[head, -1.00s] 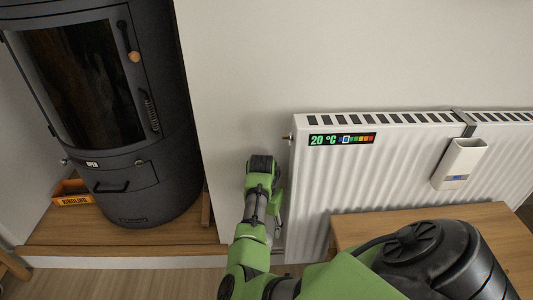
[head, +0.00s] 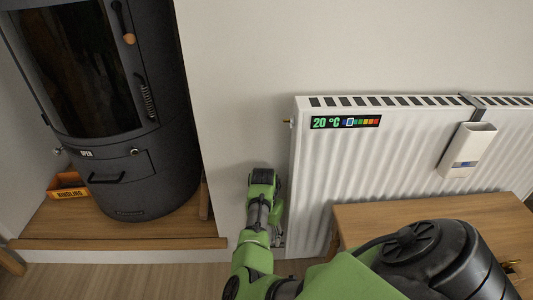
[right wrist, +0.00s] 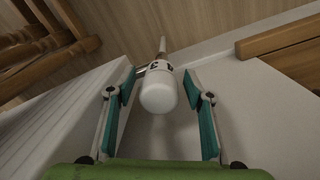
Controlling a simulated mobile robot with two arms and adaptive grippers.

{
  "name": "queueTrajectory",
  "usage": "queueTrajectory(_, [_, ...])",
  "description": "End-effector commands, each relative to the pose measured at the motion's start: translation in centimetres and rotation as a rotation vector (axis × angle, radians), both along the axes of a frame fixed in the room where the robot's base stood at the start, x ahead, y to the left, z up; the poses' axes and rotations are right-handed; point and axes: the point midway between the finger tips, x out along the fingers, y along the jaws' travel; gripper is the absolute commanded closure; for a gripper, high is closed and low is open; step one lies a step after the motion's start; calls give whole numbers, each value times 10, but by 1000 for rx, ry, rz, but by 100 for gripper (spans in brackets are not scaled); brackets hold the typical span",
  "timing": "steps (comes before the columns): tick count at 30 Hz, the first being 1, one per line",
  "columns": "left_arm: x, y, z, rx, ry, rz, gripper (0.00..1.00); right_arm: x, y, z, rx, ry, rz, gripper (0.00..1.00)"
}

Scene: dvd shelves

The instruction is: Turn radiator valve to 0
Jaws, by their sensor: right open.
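The white radiator valve (right wrist: 158,92) shows in the right wrist view as a rounded cylindrical knob with dark markings near its far end and a pipe beyond. The right gripper (right wrist: 160,86) is open, with one teal-padded finger on each side of the knob. Gaps show between knob and pads, and I see no contact. In the head view the right arm (head: 262,195) reaches down beside the left end of the white radiator (head: 310,190). The valve and fingertips are hidden there. The number set on the valve cannot be read. The left gripper is not in view.
A 20 °C strip (head: 346,122) and a white holder (head: 467,150) are on the radiator. A wooden table (head: 440,213) stands in front of it. A black stove (head: 110,100) and an orange kindling box (head: 69,186) are at left.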

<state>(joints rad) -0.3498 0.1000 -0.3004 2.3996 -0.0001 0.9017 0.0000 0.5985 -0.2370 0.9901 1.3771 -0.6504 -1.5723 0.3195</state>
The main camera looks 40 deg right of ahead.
Motion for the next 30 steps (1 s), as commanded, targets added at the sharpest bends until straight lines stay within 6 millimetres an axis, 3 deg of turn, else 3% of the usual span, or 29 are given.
queueTrajectory(5, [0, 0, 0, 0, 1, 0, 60, 0, 0, 0, 0, 0, 0, 53])
queueTrajectory(9, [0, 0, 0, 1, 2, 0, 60, 0, 0, 0, 0, 1, 0, 89])
queueTrajectory(10, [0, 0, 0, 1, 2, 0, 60, 0, 0, 0, 0, 1, 0, 92])
queueTrajectory(20, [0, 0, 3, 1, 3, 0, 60, 0, 0, 1, -1, 2, -13, 92])
queueTrajectory(30, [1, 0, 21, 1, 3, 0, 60, -1, -1, 4, -1, 4, -120, 92])
